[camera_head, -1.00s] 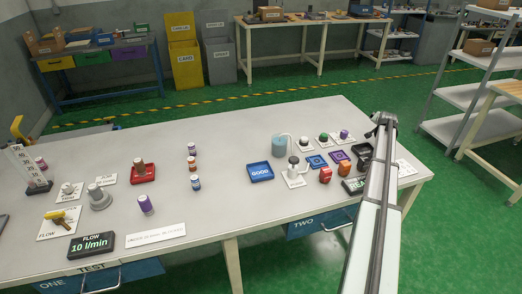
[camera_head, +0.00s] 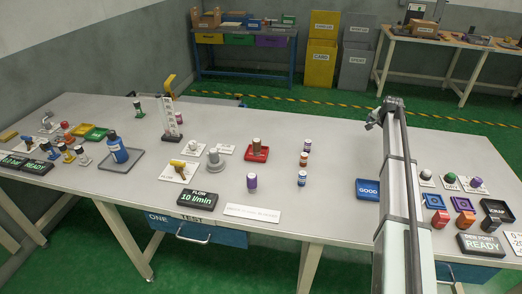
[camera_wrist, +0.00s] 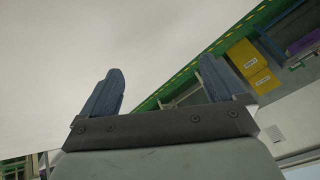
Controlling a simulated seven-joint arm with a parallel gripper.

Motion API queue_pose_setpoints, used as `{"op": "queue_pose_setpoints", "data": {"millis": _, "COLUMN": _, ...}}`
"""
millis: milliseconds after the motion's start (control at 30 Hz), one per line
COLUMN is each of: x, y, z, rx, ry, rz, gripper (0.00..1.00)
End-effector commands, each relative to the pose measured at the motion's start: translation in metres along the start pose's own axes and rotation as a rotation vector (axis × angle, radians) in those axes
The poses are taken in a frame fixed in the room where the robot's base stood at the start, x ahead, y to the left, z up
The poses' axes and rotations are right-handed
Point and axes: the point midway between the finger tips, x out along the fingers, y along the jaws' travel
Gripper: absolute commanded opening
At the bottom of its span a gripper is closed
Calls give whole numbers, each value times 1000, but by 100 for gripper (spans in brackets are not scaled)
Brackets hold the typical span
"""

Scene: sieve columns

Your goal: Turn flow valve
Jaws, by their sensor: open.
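The flow valve has a yellow handle (camera_head: 177,164) and stands on a white plate (camera_head: 172,175) labelled FLOW, left of centre on the table in the head view. Its handle points up and left. The black flow display (camera_head: 197,200) in front of it reads 10 l/min. My gripper shows in the wrist view (camera_wrist: 160,95), with two blue fingers apart and nothing between them. In the head view my arm stands to the right of the valve, well away from it, and the fingers cannot be made out there.
Near the valve are a grey round stand (camera_head: 214,162), a purple-capped vial (camera_head: 252,182), a red holder (camera_head: 257,156) and a white label strip (camera_head: 252,212). A tall white scale (camera_head: 170,118) stands behind. A blue GOOD tray (camera_head: 368,189) lies beside my arm.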

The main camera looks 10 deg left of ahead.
Motion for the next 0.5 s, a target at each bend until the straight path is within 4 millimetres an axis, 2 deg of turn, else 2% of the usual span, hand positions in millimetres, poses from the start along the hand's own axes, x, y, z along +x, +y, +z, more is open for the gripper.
{"op": "queue_pose_setpoints", "data": {"millis": 33, "x": -2, "y": -31, "z": 18, "rx": -22, "ry": -27, "rz": -7, "gripper": 96}}
{"op": "queue_pose_setpoints", "data": {"millis": 100, "x": -6, "y": -65, "z": 42, "rx": -47, "ry": -62, "rz": -10, "gripper": 96}}
{"op": "queue_pose_setpoints", "data": {"millis": 267, "x": -20, "y": -140, "z": 102, "rx": -106, "ry": -141, "rz": -13, "gripper": 96}}
{"op": "queue_pose_setpoints", "data": {"millis": 500, "x": -52, "y": -241, "z": 200, "rx": -201, "ry": -254, "rz": -6, "gripper": 96}}
